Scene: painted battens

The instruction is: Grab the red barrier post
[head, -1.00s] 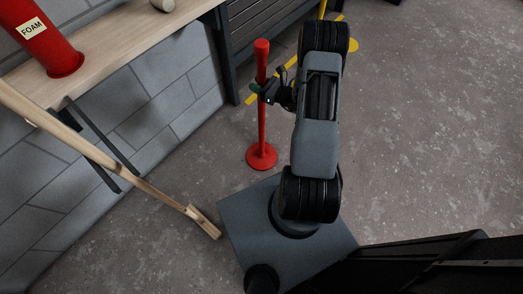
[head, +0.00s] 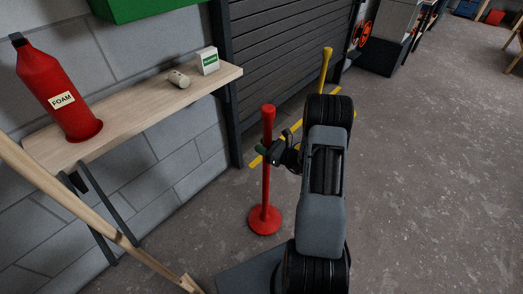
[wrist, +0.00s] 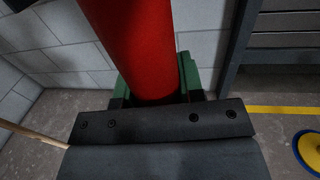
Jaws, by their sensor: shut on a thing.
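The red barrier post (head: 266,185) stands upright on its round red base on the concrete floor, in the middle of the head view. My gripper (head: 264,150) is shut on the post's upper part, a little below its top. In the wrist view the red post (wrist: 140,45) fills the upper middle. It sits between the green finger pads of my gripper (wrist: 155,92). The post's base is hidden in the wrist view.
A wooden shelf (head: 140,112) on the block wall holds a red foam extinguisher (head: 58,92), a small roll (head: 179,79) and a white box (head: 208,61). A wooden batten (head: 75,205) leans at lower left. A yellow post (head: 325,70) stands behind. Floor to the right is clear.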

